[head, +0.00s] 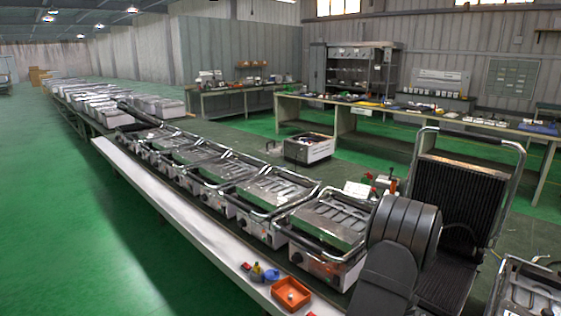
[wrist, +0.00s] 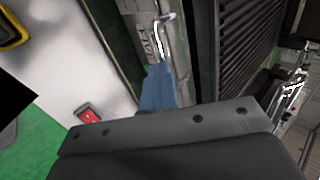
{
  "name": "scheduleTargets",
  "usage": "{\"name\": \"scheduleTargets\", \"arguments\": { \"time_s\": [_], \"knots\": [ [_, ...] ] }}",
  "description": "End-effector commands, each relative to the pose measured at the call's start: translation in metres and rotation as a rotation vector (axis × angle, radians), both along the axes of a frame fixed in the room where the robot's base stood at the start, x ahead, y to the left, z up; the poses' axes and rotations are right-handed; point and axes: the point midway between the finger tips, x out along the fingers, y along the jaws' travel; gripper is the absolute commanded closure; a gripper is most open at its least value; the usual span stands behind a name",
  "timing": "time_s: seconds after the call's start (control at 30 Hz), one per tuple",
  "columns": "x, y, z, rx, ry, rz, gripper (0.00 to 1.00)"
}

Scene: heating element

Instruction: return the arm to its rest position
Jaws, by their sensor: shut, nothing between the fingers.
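In the head view my dark arm (head: 400,235) stands at the lower right, in front of an open contact grill (head: 465,195) with a ribbed upper plate. The gripper itself cannot be made out there. The ribbed plate (wrist: 243,45) also shows in the wrist view.
A row of grill units (head: 265,195) runs along the line to the far left. A pale ledge (head: 190,225) in front bears an orange tray (head: 280,291) and small coloured items (head: 258,271). Another unit (head: 525,285) stands at lower right. The green floor at left is clear.

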Motion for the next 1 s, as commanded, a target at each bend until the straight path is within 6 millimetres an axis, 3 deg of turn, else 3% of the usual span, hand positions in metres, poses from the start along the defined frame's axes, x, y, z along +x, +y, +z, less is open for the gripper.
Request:
{"name": "scheduleTargets", "arguments": {
  "time_s": [0.37,1.0],
  "knots": [
    [-0.031,0.032,0.015,-0.001,0.001,0.003,1.00],
    [-0.072,0.075,0.084,0.001,-0.002,0.001,1.00]
  ]
}}
